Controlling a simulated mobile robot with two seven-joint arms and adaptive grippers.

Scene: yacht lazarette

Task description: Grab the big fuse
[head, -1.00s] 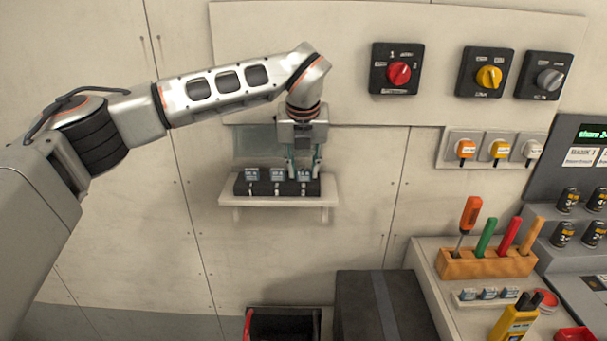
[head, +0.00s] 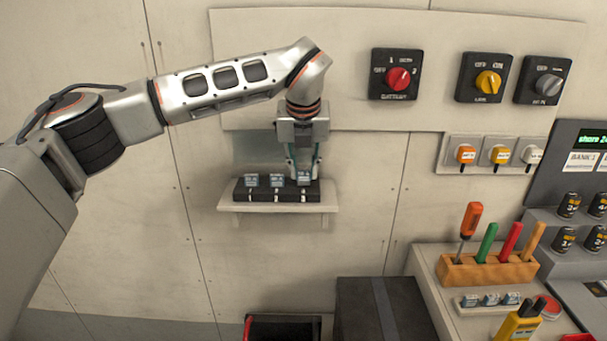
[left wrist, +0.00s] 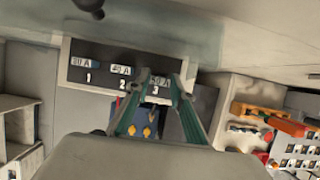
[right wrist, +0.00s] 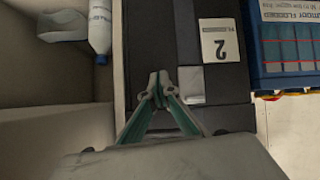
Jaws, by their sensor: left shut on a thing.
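A dark fuse rack with slots marked 1, 2 and 3 (head: 240,192) sits on a small wall shelf (head: 260,208). A pale-blue-labelled fuse (head: 250,181) stands at slot 1 and another (head: 276,181) at slot 2. My left gripper (head: 303,172) points down at slot 3, shut on the fuse there (head: 304,179). My right gripper (right wrist: 157,88) is shut and empty, outside the head view, above a dark case marked 2 (right wrist: 222,75).
Rotary switches (head: 398,76) are on the wall panel to the right. A dark box (head: 360,305) stands below the shelf.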

